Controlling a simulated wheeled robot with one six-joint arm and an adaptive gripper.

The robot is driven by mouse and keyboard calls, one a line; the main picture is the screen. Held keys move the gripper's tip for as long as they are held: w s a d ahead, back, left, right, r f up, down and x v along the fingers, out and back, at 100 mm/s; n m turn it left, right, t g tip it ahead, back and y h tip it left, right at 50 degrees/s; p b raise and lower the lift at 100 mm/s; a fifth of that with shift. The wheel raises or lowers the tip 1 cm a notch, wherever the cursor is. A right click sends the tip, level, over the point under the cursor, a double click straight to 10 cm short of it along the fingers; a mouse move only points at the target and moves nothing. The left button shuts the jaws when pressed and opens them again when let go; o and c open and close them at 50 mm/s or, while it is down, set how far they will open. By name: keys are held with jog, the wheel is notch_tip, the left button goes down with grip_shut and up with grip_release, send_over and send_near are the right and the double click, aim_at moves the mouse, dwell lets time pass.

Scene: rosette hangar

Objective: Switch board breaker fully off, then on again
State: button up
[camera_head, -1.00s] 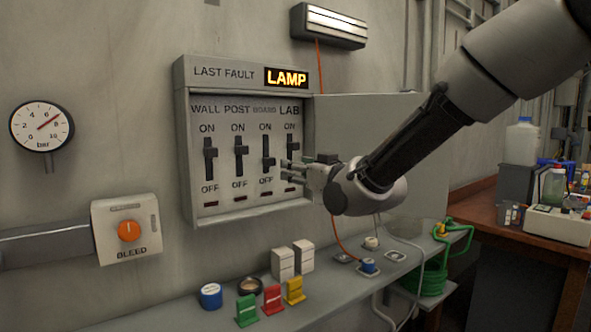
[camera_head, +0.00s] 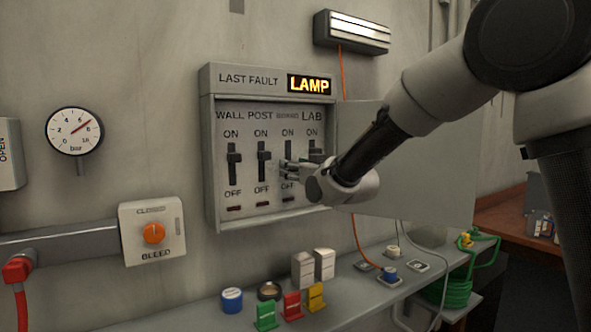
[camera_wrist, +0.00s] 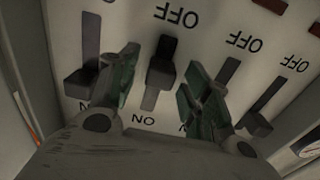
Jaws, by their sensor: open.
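The breaker panel (camera_head: 210,150) hangs on the wall with its door open. The board breaker is the third column in the head view, mostly hidden behind my gripper (camera_head: 287,168). In the upside-down wrist view, its black handle (camera_wrist: 163,68) sits toward the OFF end. My gripper (camera_wrist: 162,85) is open, one finger either side of that handle. I cannot tell whether either finger touches it. The post handle (camera_head: 264,156), wall handle (camera_head: 234,157) and lab handle (camera_wrist: 80,80) sit nearer ON. The fault display (camera_head: 310,85) reads LAMP.
The panel door (camera_head: 410,175) stands open to the right, behind my arm. The bleed knob (camera_head: 153,233) and gauge (camera_head: 75,131) are on the left. The shelf (camera_head: 205,312) below carries coloured clips, pots and white blocks. Cables lie toward its right.

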grip_shut()
jog(key=shift+r, duration=2.35)
grip_release()
jog(key=shift+f, duration=0.1)
jog(key=v, duration=1.2)
